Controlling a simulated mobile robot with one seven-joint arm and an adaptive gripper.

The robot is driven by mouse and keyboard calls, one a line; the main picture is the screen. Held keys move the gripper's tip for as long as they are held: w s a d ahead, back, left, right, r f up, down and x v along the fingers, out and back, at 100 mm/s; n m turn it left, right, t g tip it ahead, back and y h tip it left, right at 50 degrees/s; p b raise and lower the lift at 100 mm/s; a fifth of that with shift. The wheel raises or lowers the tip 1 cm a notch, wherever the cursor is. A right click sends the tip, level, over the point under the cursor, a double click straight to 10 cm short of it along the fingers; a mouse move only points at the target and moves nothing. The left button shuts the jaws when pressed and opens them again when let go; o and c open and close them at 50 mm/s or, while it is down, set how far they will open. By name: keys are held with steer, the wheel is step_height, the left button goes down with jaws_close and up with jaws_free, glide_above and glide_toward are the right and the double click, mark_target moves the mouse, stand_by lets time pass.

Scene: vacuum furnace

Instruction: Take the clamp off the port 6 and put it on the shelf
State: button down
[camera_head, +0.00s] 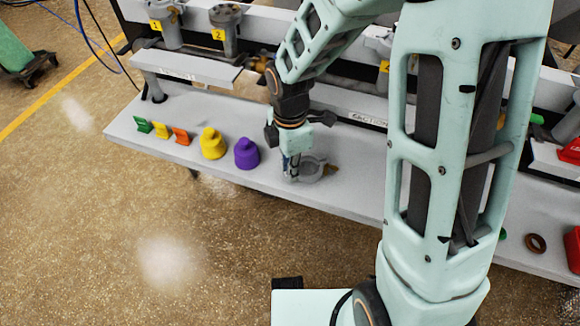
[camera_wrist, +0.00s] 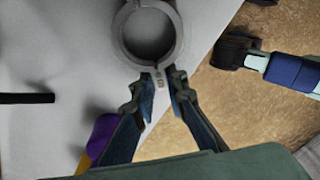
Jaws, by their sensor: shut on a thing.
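The clamp (camera_head: 312,169) is a grey ring with a brass-coloured piece at its right side. In the wrist view the clamp (camera_wrist: 132,54) shows as an open ring with a small tab. My gripper (camera_head: 291,174) points down at the front part of the light grey shelf (camera_head: 260,187). In the wrist view my gripper (camera_wrist: 162,82) has its two fingers shut on the clamp's tab. The clamp is at or just above the shelf; I cannot tell whether it touches. I cannot make out port 6; my arm hides part of the row of ports.
Left of the gripper on the shelf stand a purple knob-shaped piece (camera_head: 246,154), a yellow one (camera_head: 213,145) and small orange, yellow and green clips (camera_head: 143,124). A brown ring (camera_head: 536,243) and red parts (camera_head: 573,250) lie at the right. Ports labelled 1 and 2 (camera_head: 225,30) are behind.

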steer(key=shift+f, duration=0.15)
stand_by(0.5)
steer(key=c, duration=1.8)
jaws_free()
steer(key=shift+c, duration=0.2)
